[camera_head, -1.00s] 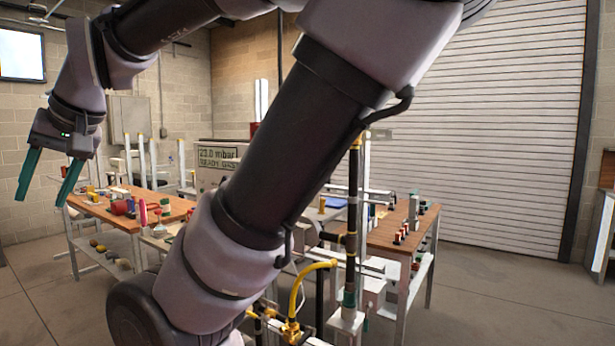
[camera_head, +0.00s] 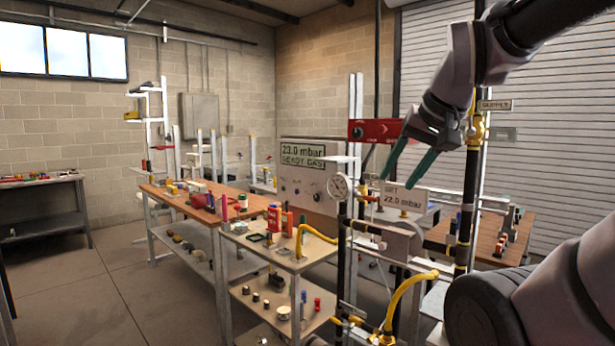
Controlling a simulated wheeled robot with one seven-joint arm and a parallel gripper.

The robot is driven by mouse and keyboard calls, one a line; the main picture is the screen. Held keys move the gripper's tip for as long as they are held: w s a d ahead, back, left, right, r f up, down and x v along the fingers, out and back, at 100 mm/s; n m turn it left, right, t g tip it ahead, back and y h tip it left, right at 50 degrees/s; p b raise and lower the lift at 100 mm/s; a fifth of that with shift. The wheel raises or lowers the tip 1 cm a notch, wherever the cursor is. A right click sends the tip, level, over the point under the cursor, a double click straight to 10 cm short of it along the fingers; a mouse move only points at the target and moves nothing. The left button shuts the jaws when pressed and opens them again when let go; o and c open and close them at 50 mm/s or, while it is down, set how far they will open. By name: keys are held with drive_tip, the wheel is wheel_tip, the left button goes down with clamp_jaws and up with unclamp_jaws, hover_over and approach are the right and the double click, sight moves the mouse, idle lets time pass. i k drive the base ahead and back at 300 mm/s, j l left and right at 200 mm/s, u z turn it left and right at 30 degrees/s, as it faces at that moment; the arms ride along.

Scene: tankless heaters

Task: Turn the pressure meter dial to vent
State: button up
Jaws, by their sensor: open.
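A grey pressure meter box (camera_head: 285,175) reads "23.0 mbar" on its green display (camera_head: 303,153), in the middle of the head view. Small knobs sit on its front, with a dark knob (camera_head: 317,196) at the lower right. Markings around the knobs are too small to read. A round white gauge (camera_head: 338,187) stands on a black pipe just right of the box. My gripper (camera_head: 398,179) is at upper right, fingers pointing down and left. Its teal fingers are apart, with nothing seen between them. It appears right of the box and gauge, in front of the red panel's right side.
A red panel (camera_head: 366,130) hangs behind the box. A sign (camera_head: 405,197) reads about 22.0 mbar. Yellow hoses (camera_head: 405,290) and black pipes stand at the front. A wooden bench (camera_head: 160,197) and a lower cart (camera_head: 262,252) hold small items. The floor at left is clear.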

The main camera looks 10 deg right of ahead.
sight(318, 197)
drive_tip(key=i+l+u, duration=0.6)
drive_tip(key=i, duration=0.25)
